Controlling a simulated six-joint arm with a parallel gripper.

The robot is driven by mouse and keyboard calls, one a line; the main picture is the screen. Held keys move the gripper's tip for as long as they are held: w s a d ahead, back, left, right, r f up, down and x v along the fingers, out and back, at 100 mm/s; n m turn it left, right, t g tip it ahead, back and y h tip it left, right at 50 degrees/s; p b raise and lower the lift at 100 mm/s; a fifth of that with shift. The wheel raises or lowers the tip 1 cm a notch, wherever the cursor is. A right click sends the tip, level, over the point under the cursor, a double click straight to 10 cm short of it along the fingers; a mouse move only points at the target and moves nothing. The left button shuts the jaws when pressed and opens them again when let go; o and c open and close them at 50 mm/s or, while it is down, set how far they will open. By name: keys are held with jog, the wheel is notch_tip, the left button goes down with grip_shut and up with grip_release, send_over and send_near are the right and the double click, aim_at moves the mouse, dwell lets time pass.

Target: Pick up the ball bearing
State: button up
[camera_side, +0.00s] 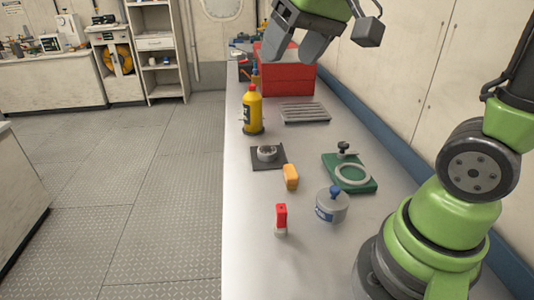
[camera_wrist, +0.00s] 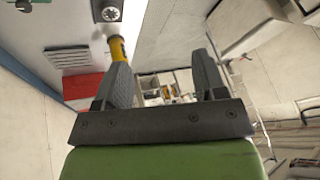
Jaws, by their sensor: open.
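The ball bearing (camera_side: 267,153), a small grey metal ring, lies on a dark square mat (camera_side: 257,164) on the grey bench. The wrist view shows it at the top edge (camera_wrist: 110,13), partly at the frame's border. My gripper (camera_side: 300,48) is high above the far part of the bench, near the red box in the picture. Its two dark fingers are spread and empty, which the wrist view also shows (camera_wrist: 164,78). The gripper is well apart from the bearing.
A yellow bottle (camera_side: 252,112) stands behind the mat. A slotted grey tray (camera_side: 304,113) and red box (camera_side: 288,80) are farther back.

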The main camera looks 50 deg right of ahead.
jog(key=w+d+f+g, duration=0.2)
jog(key=w+d+f, duration=0.35)
jog(key=w, duration=0.35)
jog(key=n+g+h, duration=0.1)
jog(key=g, duration=0.1)
send_near(267, 150)
jog(key=f, duration=0.3)
jog(key=shift+w+d+f, duration=0.1)
jog(key=shift+w+f, duration=0.2)
jog(key=shift+w, duration=0.05)
jog(key=shift+w+f, duration=0.15)
jog(key=shift+f, duration=1.25)
jog(key=shift+w+f, duration=0.2)
jog(key=shift+f, duration=1.15)
jog(key=shift+d, duration=0.1)
jog(key=c, duration=0.7)
